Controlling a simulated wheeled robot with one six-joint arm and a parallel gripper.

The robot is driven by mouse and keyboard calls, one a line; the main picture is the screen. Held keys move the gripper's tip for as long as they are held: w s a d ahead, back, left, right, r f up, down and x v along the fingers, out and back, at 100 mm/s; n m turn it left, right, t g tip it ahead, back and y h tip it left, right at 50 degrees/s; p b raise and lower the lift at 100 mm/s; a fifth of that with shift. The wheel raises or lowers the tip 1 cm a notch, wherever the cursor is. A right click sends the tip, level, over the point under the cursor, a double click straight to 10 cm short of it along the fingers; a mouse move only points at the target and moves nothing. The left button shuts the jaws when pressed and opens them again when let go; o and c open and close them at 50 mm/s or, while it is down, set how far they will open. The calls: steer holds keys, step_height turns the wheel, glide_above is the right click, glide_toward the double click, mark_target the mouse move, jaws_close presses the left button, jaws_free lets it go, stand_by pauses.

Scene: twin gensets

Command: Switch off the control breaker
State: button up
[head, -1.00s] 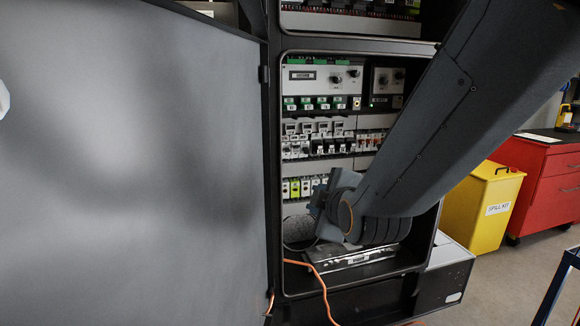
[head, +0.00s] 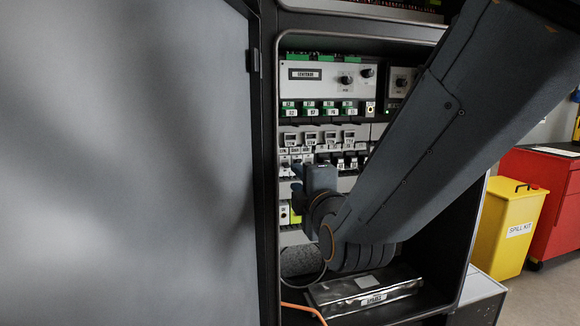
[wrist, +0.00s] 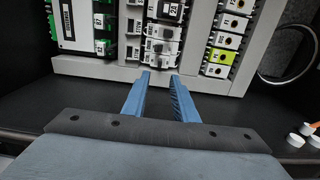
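A row of small white breakers (head: 285,161) with black and grey levers sits mid-height in the open cabinet, under a strip of small labels. The leftmost label seems to read CTRL, but the print is too small to be sure. My gripper (head: 295,172) is in front of the left end of this row and partly hides it. In the wrist view my gripper (wrist: 160,76) has two blue fingers apart with nothing between them. Their tips point at the end breaker (wrist: 159,49) of the column. I cannot tell whether they touch it or which way its lever stands.
The grey cabinet door (head: 130,160) stands open at the left. A control module with knobs (head: 325,78) is above the breakers. Yellow-green terminals (wrist: 219,57) lie beside them. A metal tray (head: 365,292) and an orange cable (head: 303,309) are below. A yellow spill-kit bin (head: 508,235) stands outside.

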mark_target(288, 167)
steer(key=shift+x, duration=4.35)
steer(key=shift+d, duration=0.1)
jaws_close()
